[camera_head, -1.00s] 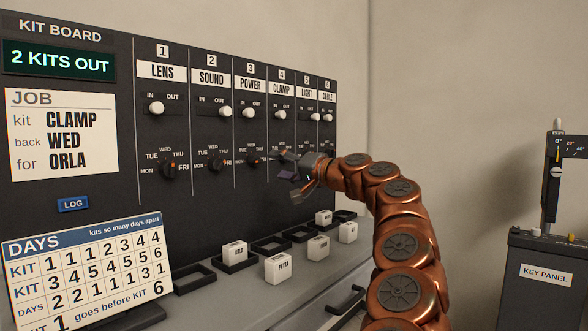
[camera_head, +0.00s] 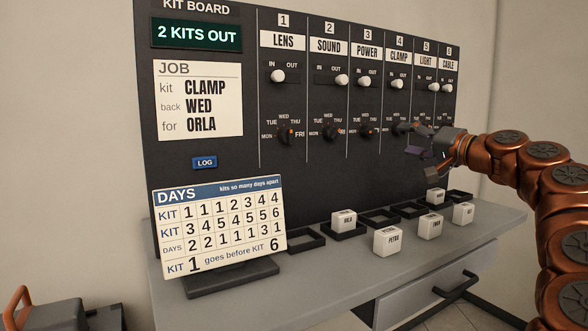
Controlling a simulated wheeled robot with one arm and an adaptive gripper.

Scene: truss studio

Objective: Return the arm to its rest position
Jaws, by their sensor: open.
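My gripper (camera_head: 428,153) is in the head view at the right part of the kit board (camera_head: 210,160), in front of the lower area below the CLAMP (camera_head: 398,57) and LIGHT (camera_head: 425,62) columns. Its fingers are spread apart and nothing shows between them. Its upper finger is close to the CLAMP column's day knob (camera_head: 400,128); I cannot tell whether they touch. My copper arm reaches in from the right edge of the picture. The gripper hides part of the board's lower right.
White name blocks (camera_head: 388,241) and black square frames (camera_head: 305,239) lie on the grey desk (camera_head: 340,272) below the gripper. A days chart (camera_head: 218,225) stands at the desk's left. A drawer handle (camera_head: 455,285) juts from the desk's front.

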